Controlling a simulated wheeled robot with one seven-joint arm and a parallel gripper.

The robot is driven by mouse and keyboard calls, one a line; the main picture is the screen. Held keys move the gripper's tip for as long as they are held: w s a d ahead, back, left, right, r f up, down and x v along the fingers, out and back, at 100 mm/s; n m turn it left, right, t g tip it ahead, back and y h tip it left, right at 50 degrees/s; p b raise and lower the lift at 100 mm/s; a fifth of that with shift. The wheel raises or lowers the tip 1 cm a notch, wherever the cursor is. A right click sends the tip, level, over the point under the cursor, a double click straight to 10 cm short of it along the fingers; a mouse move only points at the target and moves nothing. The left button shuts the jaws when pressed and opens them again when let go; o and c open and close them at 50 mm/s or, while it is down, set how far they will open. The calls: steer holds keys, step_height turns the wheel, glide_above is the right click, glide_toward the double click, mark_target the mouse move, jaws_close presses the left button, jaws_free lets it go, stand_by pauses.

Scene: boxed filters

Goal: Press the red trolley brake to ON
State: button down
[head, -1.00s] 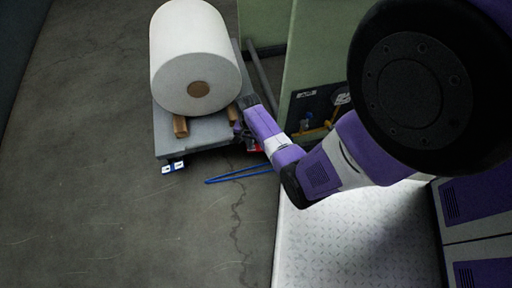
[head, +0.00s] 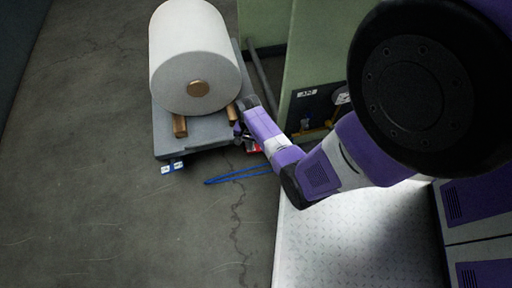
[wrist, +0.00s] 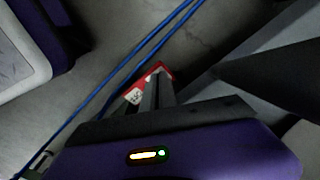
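The trolley (head: 190,138) is a grey flat platform at the upper left of the head view. The red brake pedal (head: 254,149) shows as a small patch at its right front corner, partly hidden by my arm. In the wrist view the red pedal (wrist: 153,74) has a white label with lettering too small to read. My gripper (wrist: 158,82) has its narrow grey fingers together, with nothing seen between them. The fingertips overlap the pedal in the picture; I cannot tell whether they touch it. In the head view my gripper (head: 242,135) is small and dark beside the platform.
A large white roll (head: 190,55) lies on the trolley against wooden chocks (head: 180,126). Blue hoses (head: 240,175) cross the floor near the pedal. A green cabinet (head: 318,55) stands to the right. The floor at left is clear.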

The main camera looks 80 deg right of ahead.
steer(key=shift+f+b, duration=0.3)
steer(key=shift+f, duration=0.2)
step_height(320, 180, up, 7)
steer(key=p, duration=0.7)
steer(key=shift+r+p, duration=0.1)
steer(key=shift+p, duration=0.25)
stand_by(0.6)
